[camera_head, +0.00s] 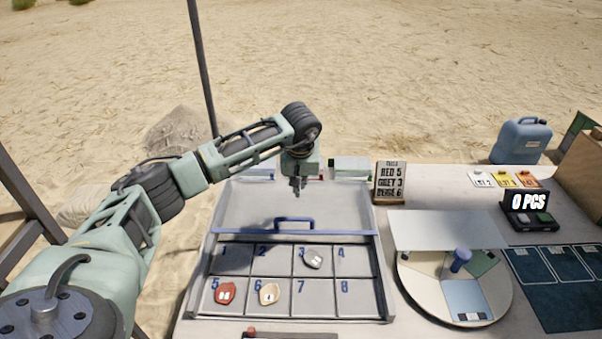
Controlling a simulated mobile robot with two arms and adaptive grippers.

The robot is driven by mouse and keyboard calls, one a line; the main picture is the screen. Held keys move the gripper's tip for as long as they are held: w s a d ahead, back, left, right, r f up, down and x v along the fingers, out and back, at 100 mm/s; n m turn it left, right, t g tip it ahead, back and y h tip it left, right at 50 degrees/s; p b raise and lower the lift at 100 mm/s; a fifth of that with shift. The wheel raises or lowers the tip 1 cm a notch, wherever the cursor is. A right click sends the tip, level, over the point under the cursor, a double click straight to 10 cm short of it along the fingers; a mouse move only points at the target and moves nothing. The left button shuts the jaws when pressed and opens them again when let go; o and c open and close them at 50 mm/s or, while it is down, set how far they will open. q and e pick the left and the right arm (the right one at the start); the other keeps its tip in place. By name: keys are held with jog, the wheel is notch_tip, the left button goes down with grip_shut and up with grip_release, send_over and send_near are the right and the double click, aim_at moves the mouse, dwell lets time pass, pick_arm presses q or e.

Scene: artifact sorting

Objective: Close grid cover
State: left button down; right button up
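The grid tray (205,262) stands on the table with numbered cells 1 to 8 in two rows. Its flat grey cover (262,203) lies at the back of the tray, leaving the numbered cells uncovered. A blue handle (294,220) runs along the cover's front edge. A grey piece (314,258) lies in cell 3, a red piece (225,293) in cell 5 and a beige piece (269,294) in cell 6. My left gripper (298,190) points down over the cover, behind the handle, apparently empty. Its finger opening is too small to judge. My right gripper is out of view.
A round turntable (412,285) with a pale panel stands right of the tray. A sign (390,183) stands behind the tray's right corner. Farther right are a counter display (530,203), coloured cards (506,180), a blue canister (521,140) and dark mats (565,295).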

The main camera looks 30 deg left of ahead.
aim_at(301, 215)
pick_arm(q)
jog(key=x, duration=0.3)
jog(key=shift+d+f, duration=0.1)
jog(key=shift+f, duration=0.15)
jog(key=shift+s+d+f+p, duration=0.1)
jog(key=shift+s+d+p, duration=0.25)
jog(key=shift+s+p, duration=0.2)
jog(key=shift+s+d+f+p, duration=0.15)
jog(key=shift+s+d+p, duration=0.25)
jog(key=shift+s, duration=0.2)
jog(key=shift+s+d+f, duration=0.1)
jog(key=shift+s+d, duration=0.1)
jog(key=shift+s, duration=0.25)
jog(key=shift+f, duration=0.1)
